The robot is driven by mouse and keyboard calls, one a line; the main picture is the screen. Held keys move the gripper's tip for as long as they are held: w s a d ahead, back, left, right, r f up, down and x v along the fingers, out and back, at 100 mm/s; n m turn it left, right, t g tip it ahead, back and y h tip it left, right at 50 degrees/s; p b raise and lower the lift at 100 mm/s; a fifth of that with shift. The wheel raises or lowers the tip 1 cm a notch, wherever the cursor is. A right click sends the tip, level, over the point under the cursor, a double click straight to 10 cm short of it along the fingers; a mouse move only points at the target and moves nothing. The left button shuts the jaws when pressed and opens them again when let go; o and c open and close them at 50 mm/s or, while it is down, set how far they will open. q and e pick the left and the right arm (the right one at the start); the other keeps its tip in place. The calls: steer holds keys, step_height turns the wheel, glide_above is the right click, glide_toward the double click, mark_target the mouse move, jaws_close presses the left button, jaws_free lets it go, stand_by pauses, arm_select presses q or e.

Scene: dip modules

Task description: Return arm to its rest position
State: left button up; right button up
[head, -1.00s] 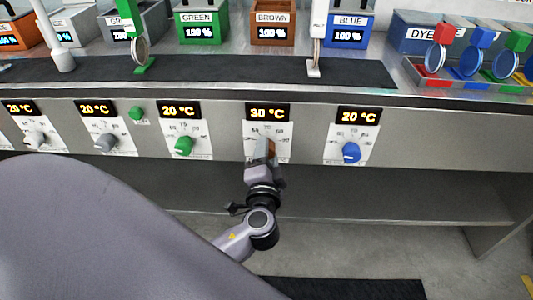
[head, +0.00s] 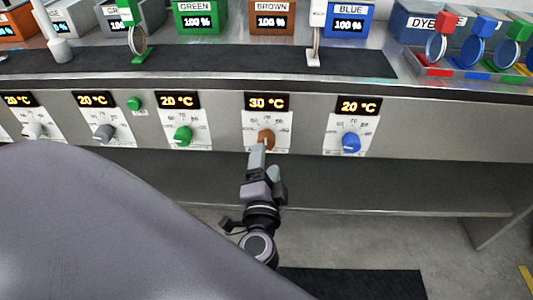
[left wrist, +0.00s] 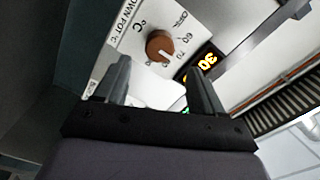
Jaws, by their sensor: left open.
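My left gripper (head: 257,160) is in front of the brown knob (head: 266,139) on the panel under the 30 °C display (head: 267,102). In the left wrist view its two fingers (left wrist: 158,88) are apart with nothing between them. The brown knob also shows in the left wrist view (left wrist: 159,46), beyond the fingertips and clear of them. My right gripper is in neither view.
A green knob (head: 183,136) and a blue knob (head: 351,142) flank the brown one, each under a 20 °C display. Above are the counter with a dark mat (head: 200,63) and dye boxes. An open shelf (head: 400,185) lies below the panel.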

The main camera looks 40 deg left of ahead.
arm_select(q)
steer(key=shift+s+d, duration=0.1)
steer(key=shift+s, duration=0.1)
stand_by(0.4)
steer(key=s+d+f+n+g+h, duration=0.2)
steer(key=s+d+f+g+h, duration=0.1)
steer(key=s+f+h, duration=0.4)
steer(key=s+d+f+n+g+h, duration=0.2)
steer(key=s+d+f+h, duration=0.15)
steer(key=f, duration=0.55)
step_height(320, 180, up, 16)
steer(key=s+a+p, duration=0.1)
steer(key=p, duration=1.7)
steer(key=shift+s+a+f+h, duration=0.15)
steer(key=shift+a+f+h, duration=0.1)
steer(key=shift+h, duration=0.2)
